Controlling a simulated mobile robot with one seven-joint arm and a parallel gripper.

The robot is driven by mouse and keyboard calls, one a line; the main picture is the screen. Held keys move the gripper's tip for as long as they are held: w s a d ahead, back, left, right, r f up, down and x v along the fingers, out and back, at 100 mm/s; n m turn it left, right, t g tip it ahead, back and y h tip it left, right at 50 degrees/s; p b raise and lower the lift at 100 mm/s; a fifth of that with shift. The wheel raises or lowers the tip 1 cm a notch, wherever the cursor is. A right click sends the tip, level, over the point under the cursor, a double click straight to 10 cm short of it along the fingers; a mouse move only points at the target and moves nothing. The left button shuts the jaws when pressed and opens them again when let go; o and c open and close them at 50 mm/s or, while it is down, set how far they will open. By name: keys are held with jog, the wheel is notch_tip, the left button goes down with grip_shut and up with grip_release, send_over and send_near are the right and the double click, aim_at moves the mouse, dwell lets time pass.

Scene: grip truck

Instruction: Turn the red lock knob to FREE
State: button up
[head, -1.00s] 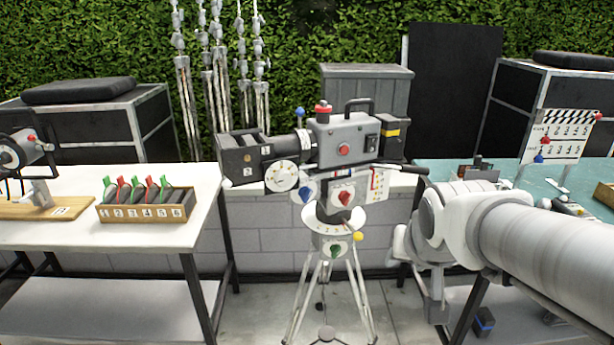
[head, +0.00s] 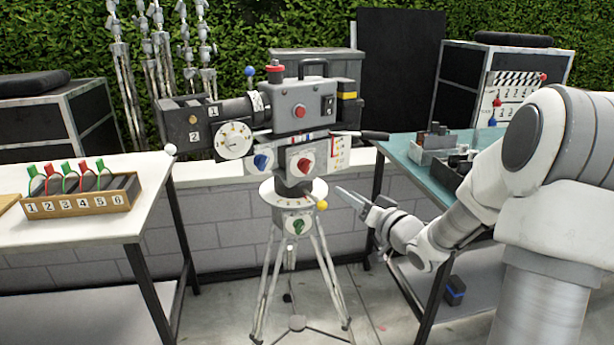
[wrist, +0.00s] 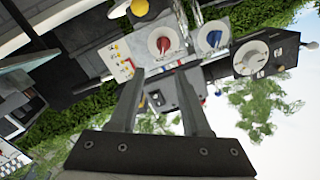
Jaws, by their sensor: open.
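The red lock knob (head: 305,164) is on the white front panel of the tripod head, below the grey film camera (head: 318,98). A blue knob (head: 262,161) is to its left. In the wrist view the red knob (wrist: 163,43) sits on a round white dial, with its pointer tilted; I cannot read the dial's labels. My gripper (head: 347,194) is to the lower right of the red knob in the head view, apart from it. In the wrist view my gripper (wrist: 160,72) is open and empty, with the red knob just beyond the fingertips.
A yellow knob (head: 321,205) and a green knob (head: 298,227) are lower on the tripod. A black handle (head: 374,135) sticks out right. A teal table (head: 400,148) stands right; a white table (head: 150,185) with a wooden rack (head: 85,205) stands left.

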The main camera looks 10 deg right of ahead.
aim_at(309, 168)
jog(key=b+x, duration=0.1)
jog(key=x, duration=1)
jog(key=b+x, duration=0.1)
jog(key=x, duration=0.5)
jog(key=shift+w+a+r+b, duration=0.15)
jog(key=shift+a+r+b, duration=0.15)
jog(key=shift+r, duration=0.05)
grip_shut()
